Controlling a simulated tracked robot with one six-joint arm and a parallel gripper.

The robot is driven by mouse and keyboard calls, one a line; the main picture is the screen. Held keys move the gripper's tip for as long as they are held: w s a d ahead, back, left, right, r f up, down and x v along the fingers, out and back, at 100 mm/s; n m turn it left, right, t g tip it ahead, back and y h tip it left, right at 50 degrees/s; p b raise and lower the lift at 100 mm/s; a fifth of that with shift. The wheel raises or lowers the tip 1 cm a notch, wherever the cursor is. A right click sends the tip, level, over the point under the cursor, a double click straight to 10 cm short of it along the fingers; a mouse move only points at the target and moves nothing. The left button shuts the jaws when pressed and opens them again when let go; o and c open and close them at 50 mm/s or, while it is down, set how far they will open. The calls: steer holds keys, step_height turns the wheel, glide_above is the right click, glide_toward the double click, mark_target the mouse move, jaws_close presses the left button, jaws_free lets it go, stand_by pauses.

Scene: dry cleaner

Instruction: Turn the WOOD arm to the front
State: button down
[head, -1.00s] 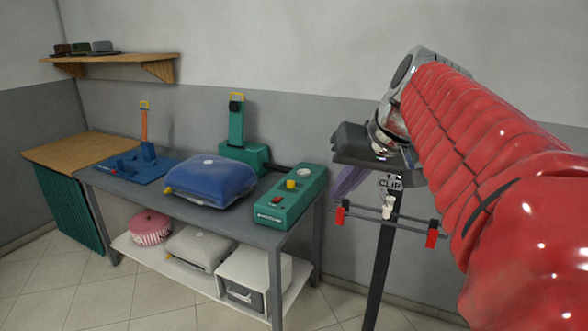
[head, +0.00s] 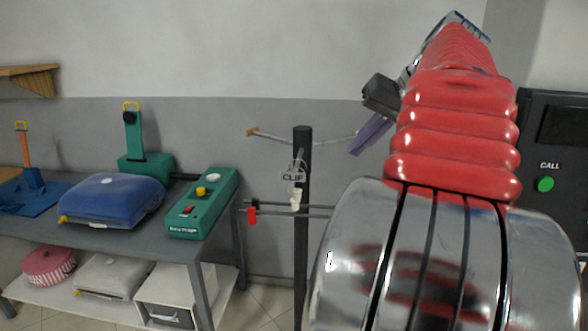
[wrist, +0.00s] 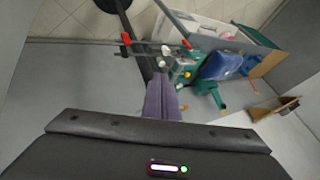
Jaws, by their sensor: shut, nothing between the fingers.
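A dark upright stand (head: 302,225) is right of the bench in the head view. Thin upper arms branch from it; the left one ends in an orange-brown, wood-coloured tip (head: 252,132). The right one runs behind or up to my gripper. A "CLIP" tag (head: 293,177) hangs at the post. Lower arms carry a red end (head: 252,216); two red ends also show in the wrist view (wrist: 126,38). No WOOD label is readable. My gripper (head: 368,136), with purple fingers, is shut and empty right of the post. Whether it touches an arm I cannot tell.
The grey bench (head: 160,240) at left carries a green box (head: 203,203), a blue cushioned press (head: 110,200) and a green upright device (head: 146,165). A black panel with a green CALL button (head: 545,184) is at right. The wall behind the stand is bare.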

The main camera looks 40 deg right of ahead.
steer(key=shift+w+f, duration=0.1)
steer(key=w+a+f, duration=0.2)
steer(key=w+f, duration=0.5)
steer(key=w, duration=0.2)
steer(key=shift+a+f, duration=0.25)
steer(key=shift+f, duration=0.15)
stand_by(0.7)
